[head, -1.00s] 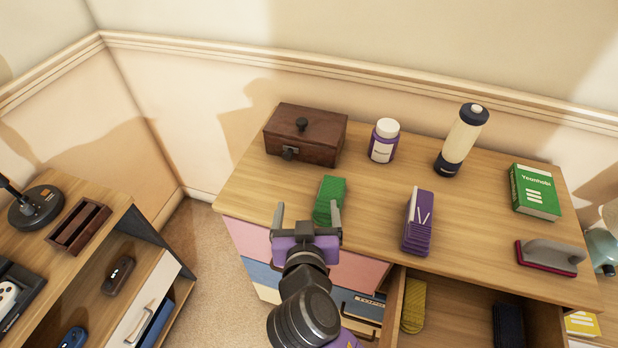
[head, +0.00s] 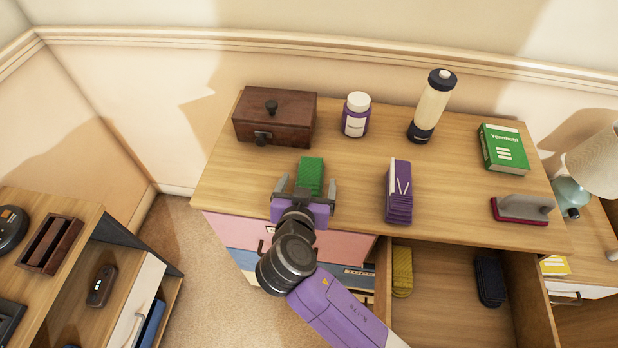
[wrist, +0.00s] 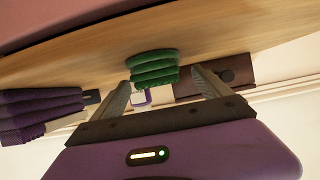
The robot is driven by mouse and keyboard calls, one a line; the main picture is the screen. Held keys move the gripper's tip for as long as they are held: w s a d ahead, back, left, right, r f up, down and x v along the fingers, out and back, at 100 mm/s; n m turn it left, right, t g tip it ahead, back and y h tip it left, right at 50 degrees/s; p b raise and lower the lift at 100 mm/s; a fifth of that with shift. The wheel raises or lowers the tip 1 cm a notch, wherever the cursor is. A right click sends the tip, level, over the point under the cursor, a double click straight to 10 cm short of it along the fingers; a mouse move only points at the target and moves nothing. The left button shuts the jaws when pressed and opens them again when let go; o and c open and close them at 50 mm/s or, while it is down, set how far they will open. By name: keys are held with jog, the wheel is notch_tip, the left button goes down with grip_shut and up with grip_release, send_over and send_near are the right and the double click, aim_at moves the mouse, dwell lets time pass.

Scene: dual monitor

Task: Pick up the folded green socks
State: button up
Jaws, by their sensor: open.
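The folded green socks (head: 311,174) lie on the wooden dresser top, toward its left front. My gripper (head: 304,192) is open at the near side of the socks, with one finger to the left and one to the right of them in the head view. In the wrist view the green socks (wrist: 152,69) appear as a ribbed stack just beyond and between the two open fingertips (wrist: 158,80). The fingers are not closed on them. Whether either finger touches the socks, I cannot tell.
Folded purple socks (head: 398,192) lie to the right. A brown box (head: 275,119), a white-capped jar (head: 356,114) and a bottle (head: 431,106) stand behind. A green book (head: 503,149) and a brush (head: 522,209) are farther right. An open drawer (head: 440,318) holds yellow and dark socks.

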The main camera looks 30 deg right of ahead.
jog(key=shift+x, duration=1.3)
jog(key=c, duration=1.5)
jog(key=shift+r, duration=0.1)
